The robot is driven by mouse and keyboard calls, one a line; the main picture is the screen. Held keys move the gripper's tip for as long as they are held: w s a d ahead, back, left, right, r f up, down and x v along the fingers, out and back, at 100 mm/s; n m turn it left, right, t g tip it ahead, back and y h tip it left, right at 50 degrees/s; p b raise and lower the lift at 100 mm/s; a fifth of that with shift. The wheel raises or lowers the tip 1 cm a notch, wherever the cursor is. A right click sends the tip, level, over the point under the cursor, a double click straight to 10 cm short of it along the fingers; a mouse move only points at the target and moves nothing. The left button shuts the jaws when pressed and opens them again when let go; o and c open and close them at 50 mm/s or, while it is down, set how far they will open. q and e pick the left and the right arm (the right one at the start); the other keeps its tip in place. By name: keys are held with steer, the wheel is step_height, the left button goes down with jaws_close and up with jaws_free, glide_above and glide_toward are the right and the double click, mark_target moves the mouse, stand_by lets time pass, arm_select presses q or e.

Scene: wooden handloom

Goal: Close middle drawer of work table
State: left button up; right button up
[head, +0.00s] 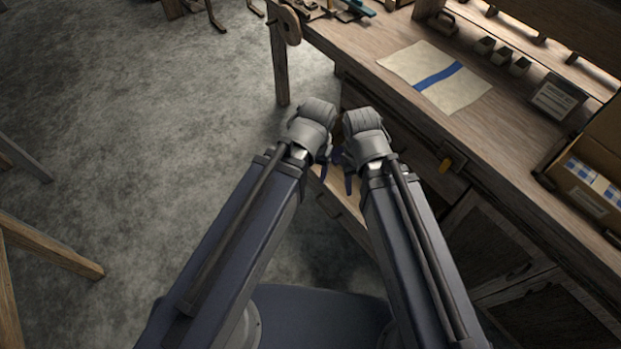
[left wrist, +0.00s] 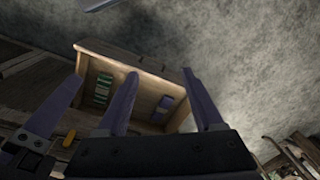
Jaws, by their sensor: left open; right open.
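The work table (head: 470,135) runs along the right of the head view. Its pulled-out drawer (head: 345,212) shows between my forearms, partly hidden by them. In the left wrist view the open wooden drawer (left wrist: 110,50) holds green and white items and blue items.
A cloth with a blue stripe (head: 435,77) lies on the table top. A box of blue and white packs (head: 590,185) stands at the right.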

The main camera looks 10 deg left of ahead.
arm_select(q)
steer(key=w+a+f+n+t+b, duration=0.1)
steer(key=w+a+f+n+b, duration=0.1)
steer(key=w+f+b, duration=0.2)
steer(key=w+a+f+n+t+h+b, duration=0.1)
steer(key=w+f+b, duration=0.3)
steer(key=f+b, duration=0.4)
steer(key=w+a+f+n+t+b, duration=0.1)
steer(key=w+a+f+n+b, duration=0.1)
steer(key=w+f+b, duration=0.2)
steer(key=shift+w+a+f+n+t+h+b, duration=0.1)
steer(key=shift+w+f+n+h+b, duration=0.05)
steer(key=shift+f+b, duration=0.4)
steer(key=shift+w+a+f+n+t+h+b, duration=0.1)
steer(key=shift+f+b, duration=0.3)
steer(key=shift+f, duration=0.4)
steer(key=shift+w+a+f+n+t+h+b, duration=0.1)
steer(key=shift+w+f+n+h+b, duration=0.05)
steer(key=shift+f+b, duration=0.4)
jaws_close()
steer(key=w+a+f+n+t+b, duration=0.3)
steer(key=w+a+f+b, duration=0.5)
steer(key=b, duration=0.5)
steer(key=shift+w+f+n, duration=0.25)
steer(key=shift+f+n, duration=0.65)
steer(key=shift+f, duration=0.25)
